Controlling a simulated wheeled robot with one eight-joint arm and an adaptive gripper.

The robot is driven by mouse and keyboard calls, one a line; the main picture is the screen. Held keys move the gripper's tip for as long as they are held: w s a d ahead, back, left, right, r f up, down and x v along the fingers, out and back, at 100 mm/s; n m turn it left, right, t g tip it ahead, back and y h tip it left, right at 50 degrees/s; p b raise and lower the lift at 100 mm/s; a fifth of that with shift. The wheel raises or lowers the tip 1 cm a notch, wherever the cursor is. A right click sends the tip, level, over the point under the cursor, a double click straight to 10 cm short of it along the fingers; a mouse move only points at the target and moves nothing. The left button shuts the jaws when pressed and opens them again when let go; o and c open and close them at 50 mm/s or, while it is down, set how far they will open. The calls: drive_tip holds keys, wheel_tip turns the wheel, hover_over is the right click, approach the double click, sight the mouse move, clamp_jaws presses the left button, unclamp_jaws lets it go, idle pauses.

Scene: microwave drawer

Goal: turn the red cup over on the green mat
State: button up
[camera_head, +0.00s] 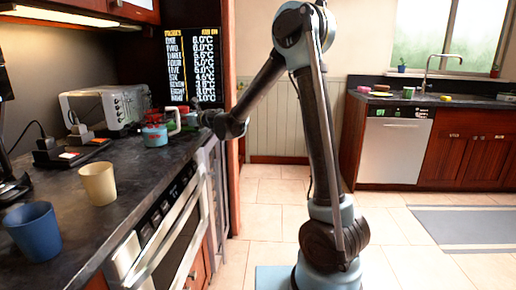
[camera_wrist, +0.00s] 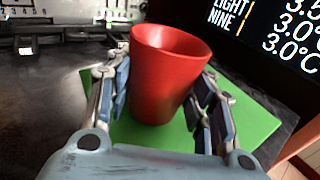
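The red cup (camera_wrist: 165,75) stands upright, or nearly so, on the green mat (camera_wrist: 250,122) in the wrist view, with its open rim at the top. My gripper (camera_wrist: 162,100) has one finger on each side of the cup. The finger pads lie close to its wall; I cannot tell whether they press on it. In the head view my gripper (camera_head: 208,118) is low over the far end of the dark counter. The cup and mat are small and partly hidden there.
A tan cup (camera_head: 98,183) and a blue cup (camera_head: 33,232) stand on the near counter (camera_head: 110,222). A silver toaster (camera_head: 105,107) is further back. A temperature display (camera_head: 193,65) rises behind the mat area. The counter's right edge is close to my arm.

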drive_tip(key=shift+c, duration=0.5)
wheel_tip(320, 180, up, 10)
idle(1.0)
drive_tip(key=m, duration=0.4)
drive_tip(key=shift+y, duration=0.3)
drive_tip(key=shift+m, duration=0.8)
drive_tip(key=m, duration=0.5)
drive_tip(key=shift+m+g+y, duration=0.3)
